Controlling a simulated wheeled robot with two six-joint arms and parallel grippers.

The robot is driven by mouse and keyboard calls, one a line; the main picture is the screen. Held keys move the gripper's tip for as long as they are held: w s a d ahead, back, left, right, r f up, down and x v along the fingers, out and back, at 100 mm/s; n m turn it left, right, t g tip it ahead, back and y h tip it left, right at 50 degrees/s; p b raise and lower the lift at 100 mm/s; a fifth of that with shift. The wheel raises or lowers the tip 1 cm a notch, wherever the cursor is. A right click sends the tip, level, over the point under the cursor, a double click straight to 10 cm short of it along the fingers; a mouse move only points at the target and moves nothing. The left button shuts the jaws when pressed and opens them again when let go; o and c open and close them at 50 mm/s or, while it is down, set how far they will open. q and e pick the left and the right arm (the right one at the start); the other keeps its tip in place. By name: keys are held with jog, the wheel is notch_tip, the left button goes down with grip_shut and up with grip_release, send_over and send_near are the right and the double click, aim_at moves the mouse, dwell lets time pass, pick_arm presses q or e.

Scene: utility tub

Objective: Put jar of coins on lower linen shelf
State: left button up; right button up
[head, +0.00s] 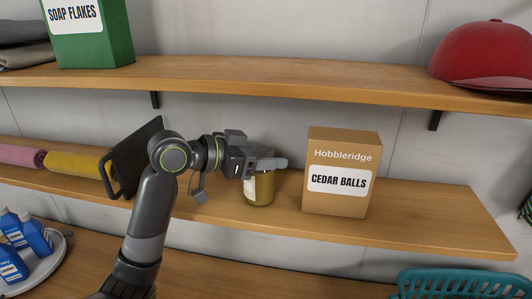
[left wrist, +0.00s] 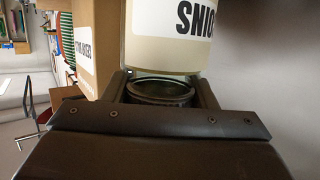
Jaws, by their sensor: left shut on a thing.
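A small jar (head: 261,188) with gold-yellow contents and a pale label is upright at the lower shelf (head: 420,215), left of the cedar balls box. My left gripper (head: 266,164) reaches in from the left and is shut on the upper part of the jar, hiding its top. The jar's base is at the shelf board; I cannot tell whether it touches. In the left wrist view, a dark round rim (left wrist: 160,92) shows between the fingers of my left gripper (left wrist: 166,84). My right gripper is not in view.
A cedar balls box (head: 341,172) stands right of the jar. A dark flat panel (head: 135,158) and rolled towels (head: 78,164) are to the left. The upper shelf (head: 290,75) hangs above. A teal basket (head: 465,284) is below right. The shelf's right end is bare.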

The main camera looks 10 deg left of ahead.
pick_arm(q)
jog(key=shift+f, duration=0.1)
jog(key=o, duration=1.4)
jog(key=shift+s+a+r, duration=0.2)
jog(key=shift+s+a, duration=0.05)
jog(key=shift+a, duration=0.15)
jog(key=b+v, duration=0.4)
jog(key=v, duration=0.7)
jog(key=shift+r, duration=0.15)
